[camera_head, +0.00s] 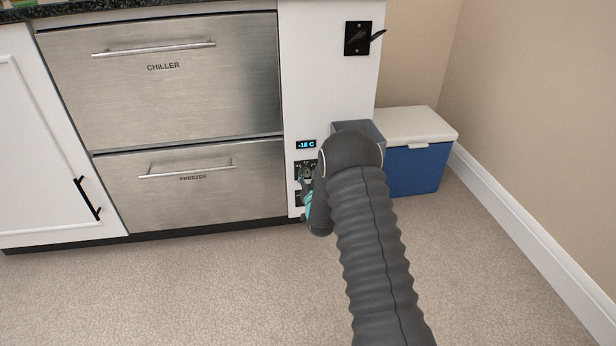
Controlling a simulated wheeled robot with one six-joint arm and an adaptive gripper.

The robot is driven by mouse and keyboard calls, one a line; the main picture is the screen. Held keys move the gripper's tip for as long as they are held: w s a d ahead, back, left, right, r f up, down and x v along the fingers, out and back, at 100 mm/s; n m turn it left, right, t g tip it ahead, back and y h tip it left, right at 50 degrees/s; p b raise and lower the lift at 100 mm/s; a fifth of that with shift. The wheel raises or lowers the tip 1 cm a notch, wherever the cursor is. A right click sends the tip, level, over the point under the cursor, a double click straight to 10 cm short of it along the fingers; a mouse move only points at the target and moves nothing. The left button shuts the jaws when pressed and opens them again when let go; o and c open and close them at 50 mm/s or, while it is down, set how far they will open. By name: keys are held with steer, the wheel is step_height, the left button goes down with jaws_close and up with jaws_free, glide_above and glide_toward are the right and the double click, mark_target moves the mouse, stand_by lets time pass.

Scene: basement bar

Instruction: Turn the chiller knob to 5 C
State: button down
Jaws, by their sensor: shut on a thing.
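The stainless chiller drawer (165,95), labelled CHILLER, is shut, above the shut freezer drawer (205,190). On the white panel to their right, a small display (306,144) reads -18 C in blue. A dark dial plate (299,165) with small pale marks sits just below it, level with the freezer drawer. My gripper (306,180), partly hidden by my arm, is at this plate and shut on a small knob there. The knob is mostly covered, so its pointer cannot be read. No label shows whether this knob is for the chiller or the freezer.
A black plate with a lever handle (358,38) is higher on the white panel. A grey bin (362,130) and a blue cooler with white lid (415,165) stand right of the cabinet, near the wall. The carpet (180,290) in front is clear.

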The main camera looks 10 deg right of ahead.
steer(key=c, duration=0.8)
jaws_free()
steer(key=shift+o, duration=0.2)
steer(key=shift+s, duration=0.1)
steer(key=s, duration=1.2)
steer(key=shift+w+f, duration=0.1)
